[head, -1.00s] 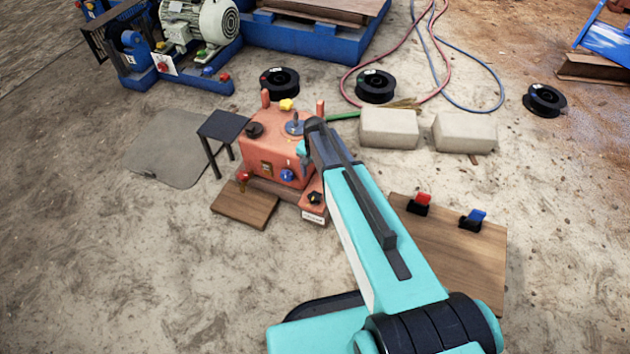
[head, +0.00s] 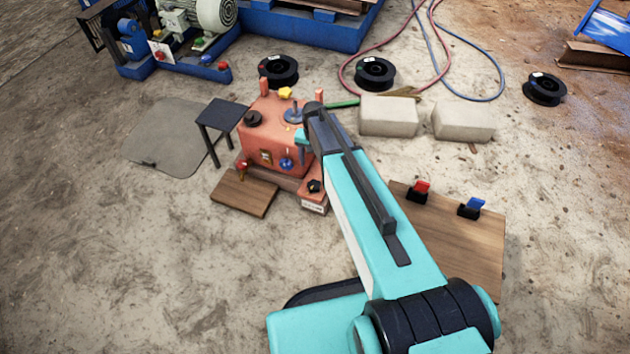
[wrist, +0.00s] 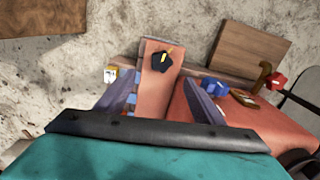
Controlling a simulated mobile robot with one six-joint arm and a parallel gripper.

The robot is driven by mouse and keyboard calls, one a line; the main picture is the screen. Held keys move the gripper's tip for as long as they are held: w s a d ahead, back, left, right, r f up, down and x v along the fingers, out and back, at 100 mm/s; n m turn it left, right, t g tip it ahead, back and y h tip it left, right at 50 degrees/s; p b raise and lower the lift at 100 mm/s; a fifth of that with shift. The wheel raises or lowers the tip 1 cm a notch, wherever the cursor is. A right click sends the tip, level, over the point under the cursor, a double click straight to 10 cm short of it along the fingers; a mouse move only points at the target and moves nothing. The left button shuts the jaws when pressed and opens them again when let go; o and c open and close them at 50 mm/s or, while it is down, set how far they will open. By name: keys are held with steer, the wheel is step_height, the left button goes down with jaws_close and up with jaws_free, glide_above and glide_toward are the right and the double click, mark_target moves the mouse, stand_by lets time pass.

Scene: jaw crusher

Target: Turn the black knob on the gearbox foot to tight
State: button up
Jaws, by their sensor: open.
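The orange gearbox (head: 264,146) stands on the floor left of my arm in the head view. The black knob (head: 314,186) sits on its foot, above a white label (head: 313,207). In the wrist view the black knob (wrist: 162,62) is on the orange foot strip (wrist: 157,94), with a yellow mark pointing up and slightly right. My gripper (wrist: 158,80) is open, its two fingers spread over the foot. The knob shows just beyond and between the fingertips, and nothing is held. In the head view my arm hides the gripper.
The gearbox also carries a blue knob (head: 286,163), a black top knob (head: 253,118) and a yellow top knob (head: 285,92). A small dark table (head: 223,114) stands left. Wooden boards (head: 243,192) and pale blocks (head: 388,116) lie nearby.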

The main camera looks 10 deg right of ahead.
mark_target(315, 185)
steer(key=shift+d+r+n+b, duration=0.1)
steer(key=shift+n+b, duration=3.9)
steer(key=shift+n, duration=2)
step_height(315, 185, down, 14)
steer(key=b, duration=0.4)
steer(key=shift+r+b, duration=0.1)
steer(key=shift+b, duration=0.25)
steer(key=shift+c, duration=0.5)
steer(key=c, duration=0.9)
steer(key=shift+c, duration=0.2)
